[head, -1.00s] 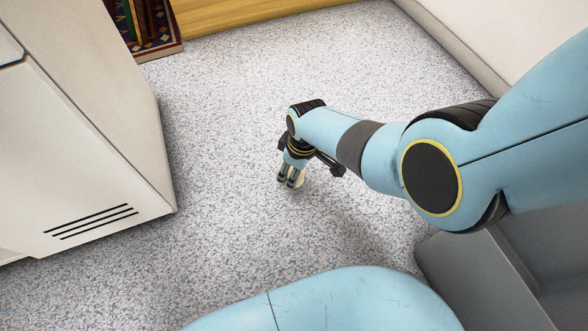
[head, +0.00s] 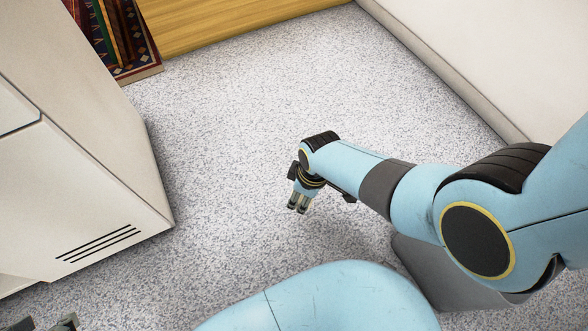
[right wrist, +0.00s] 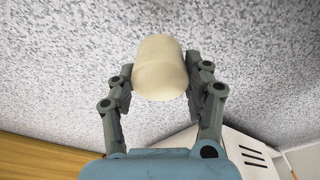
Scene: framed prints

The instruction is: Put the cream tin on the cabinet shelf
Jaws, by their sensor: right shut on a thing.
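My right gripper (head: 298,208) points down over the speckled floor in the middle of the head view. In the right wrist view, my right gripper (right wrist: 160,85) is shut on the cream tin (right wrist: 160,68), a smooth, pale, rounded shape between its two fingers. In the head view the tin is mostly hidden by the fingers. Two grey tips of my left gripper (head: 45,324) show at the bottom left corner of the head view, apart, with nothing seen between them. I cannot make out a cabinet shelf.
A large white unit (head: 85,190) with dark vent slots stands at the left. A patterned, book-coloured panel (head: 125,40) and a wooden board (head: 230,22) are at the back. A white wall (head: 490,60) runs along the right. The speckled floor (head: 230,130) between is clear.

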